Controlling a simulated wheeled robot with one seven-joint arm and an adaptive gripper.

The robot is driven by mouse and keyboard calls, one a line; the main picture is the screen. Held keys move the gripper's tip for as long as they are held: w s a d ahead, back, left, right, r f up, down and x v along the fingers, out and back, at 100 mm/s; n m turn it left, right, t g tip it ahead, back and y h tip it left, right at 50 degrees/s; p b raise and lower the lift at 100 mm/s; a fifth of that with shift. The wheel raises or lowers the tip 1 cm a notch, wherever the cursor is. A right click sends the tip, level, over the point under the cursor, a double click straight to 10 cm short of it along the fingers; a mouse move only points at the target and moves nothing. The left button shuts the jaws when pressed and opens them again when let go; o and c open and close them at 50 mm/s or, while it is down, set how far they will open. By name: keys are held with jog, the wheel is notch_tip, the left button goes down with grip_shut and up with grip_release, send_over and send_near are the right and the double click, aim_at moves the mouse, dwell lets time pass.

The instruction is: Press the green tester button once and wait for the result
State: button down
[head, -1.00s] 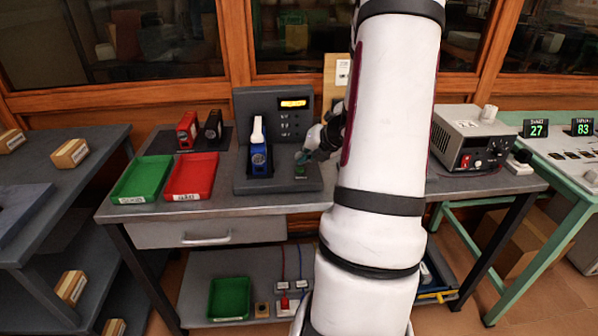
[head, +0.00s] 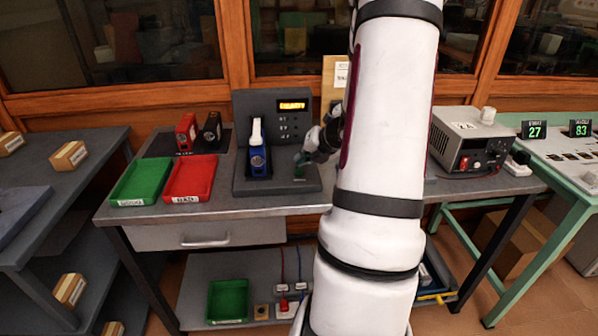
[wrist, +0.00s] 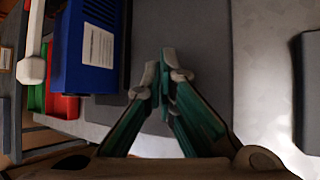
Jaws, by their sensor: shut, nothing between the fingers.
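The dark grey tester (head: 250,108) stands on the bench with a lit amber display (head: 293,105), its text too small to read surely. A blue unit (head: 258,162) with a white top stands upright on the tester's base (head: 262,186); its blue side (wrist: 88,45) is at upper left in the wrist view. My gripper (head: 300,163) is shut and empty, pointing down at the right part of that base, right of the blue unit. The green button is hidden at or under my fingertips; I cannot tell whether they touch it. In the wrist view the teal fingers (wrist: 163,80) meet over grey surface.
A green tray (head: 128,201) and a red tray (head: 178,199) lie on the bench at left. Red (head: 187,131) and black (head: 212,129) units stand behind them. A power supply (head: 470,137) stands at right. My arm hides the bench's middle right.

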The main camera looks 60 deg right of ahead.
aim_at(301, 170)
jog(key=shift+f, duration=0.1)
jog(key=shift+f+b, duration=0.3)
jog(key=shift+b, duration=0.05)
jog(key=shift+f+b, duration=0.35)
jog(key=shift+f, duration=0.1)
dwell(0.8)
jog(key=shift+r, duration=0.1)
jog(key=shift+r+p, duration=0.75)
jog(key=shift+p, duration=0.1)
jog(key=shift+r, duration=0.15)
notch_tip(301, 170, up, 5)
jog(key=p, duration=0.4)
jog(key=shift+p, duration=0.35)
dwell(0.4)
